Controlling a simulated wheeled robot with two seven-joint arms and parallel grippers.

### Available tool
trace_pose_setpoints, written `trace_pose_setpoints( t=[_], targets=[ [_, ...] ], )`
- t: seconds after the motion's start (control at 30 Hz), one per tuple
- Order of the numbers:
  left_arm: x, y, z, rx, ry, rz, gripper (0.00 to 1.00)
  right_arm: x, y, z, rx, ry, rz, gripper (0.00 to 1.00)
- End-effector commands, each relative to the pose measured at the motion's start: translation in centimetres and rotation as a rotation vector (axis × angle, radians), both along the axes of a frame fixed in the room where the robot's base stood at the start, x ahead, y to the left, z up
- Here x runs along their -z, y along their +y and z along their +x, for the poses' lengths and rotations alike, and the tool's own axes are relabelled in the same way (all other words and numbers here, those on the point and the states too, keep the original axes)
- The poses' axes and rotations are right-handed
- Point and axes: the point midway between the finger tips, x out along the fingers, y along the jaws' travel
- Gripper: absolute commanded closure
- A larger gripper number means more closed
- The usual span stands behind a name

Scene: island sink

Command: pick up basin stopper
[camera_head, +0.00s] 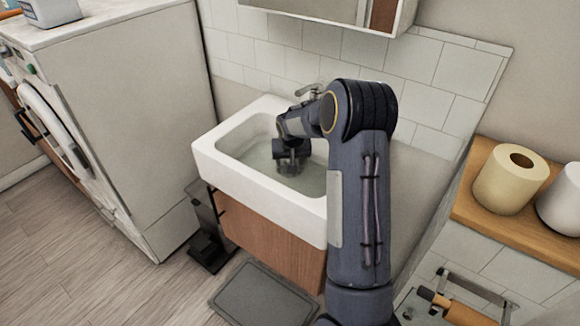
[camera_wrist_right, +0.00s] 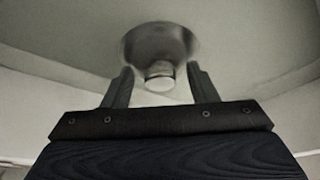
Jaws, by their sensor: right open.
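The basin stopper (camera_wrist_right: 159,76) shows in the right wrist view as a small pale knob by a round metal drain fitting (camera_wrist_right: 158,40). My right gripper (camera_wrist_right: 160,72) is open, with one finger on each side of the knob and a gap visible on both sides. In the head view my right gripper (camera_head: 289,166) points down inside the white sink (camera_head: 225,168). My own arm and gripper hide the stopper in that view. My left gripper is not in view.
A faucet (camera_head: 309,90) stands at the sink's back edge, close to my right arm. A washing machine (camera_head: 110,120) is at the left. A wooden shelf (camera_head: 480,208) with paper rolls (camera_head: 507,180) is at the right. The sink walls surround the gripper.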

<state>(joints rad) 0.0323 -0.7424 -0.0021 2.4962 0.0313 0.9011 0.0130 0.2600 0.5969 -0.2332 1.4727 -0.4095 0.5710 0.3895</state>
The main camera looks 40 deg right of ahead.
Motion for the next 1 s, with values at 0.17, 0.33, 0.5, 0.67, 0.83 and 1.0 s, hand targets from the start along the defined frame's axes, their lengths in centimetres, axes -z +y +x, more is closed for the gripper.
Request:
trace_pose_setpoints(
  t=[0.17, 0.33, 0.5, 0.67, 0.83, 1.0],
  targets=[
    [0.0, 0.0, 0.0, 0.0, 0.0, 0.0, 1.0, 0.0, 0.0, 0.0, 0.0, -0.001, 0.0, 0.47],
    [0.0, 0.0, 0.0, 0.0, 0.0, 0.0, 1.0, -0.1, 0.0, 0.0, 0.0, -0.001, 0.0, 0.68],
    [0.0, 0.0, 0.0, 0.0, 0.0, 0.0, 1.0, -0.1, 0.0, 0.0, 0.0, -0.001, 0.0, 0.9],
    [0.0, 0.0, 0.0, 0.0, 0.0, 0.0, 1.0, -0.1, 0.0, 0.0, 0.0, -0.001, 0.0, 0.95],
    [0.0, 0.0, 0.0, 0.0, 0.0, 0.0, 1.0, -0.3, 0.0, 0.0, 0.0, -0.002, 0.0, 0.95],
    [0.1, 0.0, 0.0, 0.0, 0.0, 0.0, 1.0, -1.5, 0.1, 0.0, 0.0, -0.005, 0.0, 0.95]
  ],
)
